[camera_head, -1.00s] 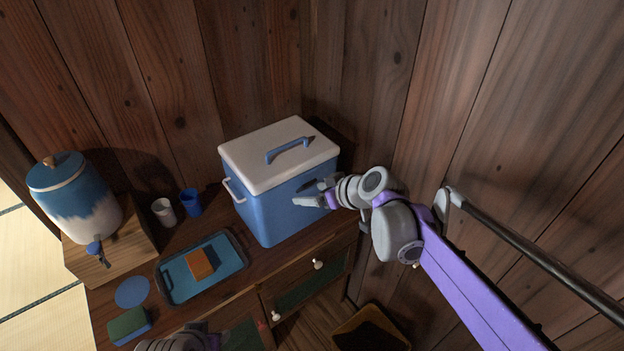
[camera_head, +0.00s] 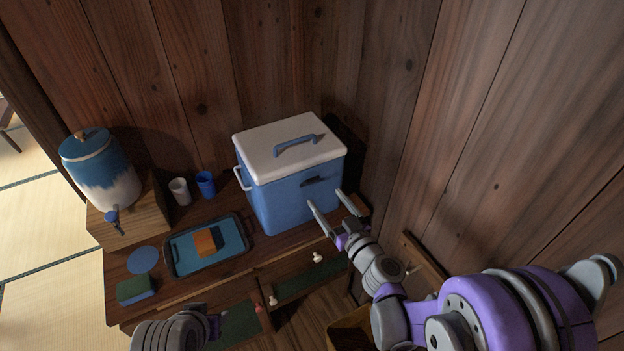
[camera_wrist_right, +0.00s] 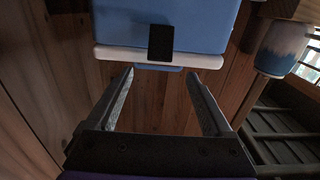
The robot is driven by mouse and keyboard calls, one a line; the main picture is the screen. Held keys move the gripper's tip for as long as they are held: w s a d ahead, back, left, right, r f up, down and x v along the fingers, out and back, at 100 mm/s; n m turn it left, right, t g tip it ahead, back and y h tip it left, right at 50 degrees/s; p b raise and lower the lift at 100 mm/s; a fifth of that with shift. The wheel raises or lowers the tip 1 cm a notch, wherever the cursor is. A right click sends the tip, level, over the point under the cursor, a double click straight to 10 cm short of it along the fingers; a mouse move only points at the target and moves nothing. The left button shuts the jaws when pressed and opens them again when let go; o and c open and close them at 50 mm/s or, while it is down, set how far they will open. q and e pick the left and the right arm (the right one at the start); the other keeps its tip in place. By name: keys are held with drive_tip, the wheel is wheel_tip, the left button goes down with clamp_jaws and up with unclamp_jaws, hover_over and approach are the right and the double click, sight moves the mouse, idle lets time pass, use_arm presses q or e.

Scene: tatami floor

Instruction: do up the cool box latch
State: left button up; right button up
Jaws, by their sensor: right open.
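The cool box (camera_head: 285,207) stands on the cabinet top, blue with a white lid (camera_head: 262,160) that lies down on it. Its dark latch (camera_head: 320,181) is on the front face just under the lid. In the right wrist view the black latch (camera_wrist_right: 161,43) overlaps the edge of the white lid; I cannot tell whether it is fastened. My right gripper (camera_head: 326,200) is open and empty, in front of the latch and apart from it. Its two fingers also show in the right wrist view (camera_wrist_right: 159,78). My left arm's end (camera_head: 190,328) shows at the bottom; its jaws are unclear.
A blue tray (camera_head: 172,262) with an orange block (camera_head: 204,243) lies left of the box. Two cups (camera_head: 180,191), a drink dispenser (camera_head: 103,178) and a sponge (camera_head: 135,290) are farther left. The wooden wall is close on the right.

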sight(313, 181)
drive_tip(key=x, duration=0.8)
drive_tip(key=shift+w+a+p, duration=0.1)
drive_tip(key=shift+w+p, duration=0.2)
drive_tip(key=shift+w, duration=0.1)
clamp_jaws()
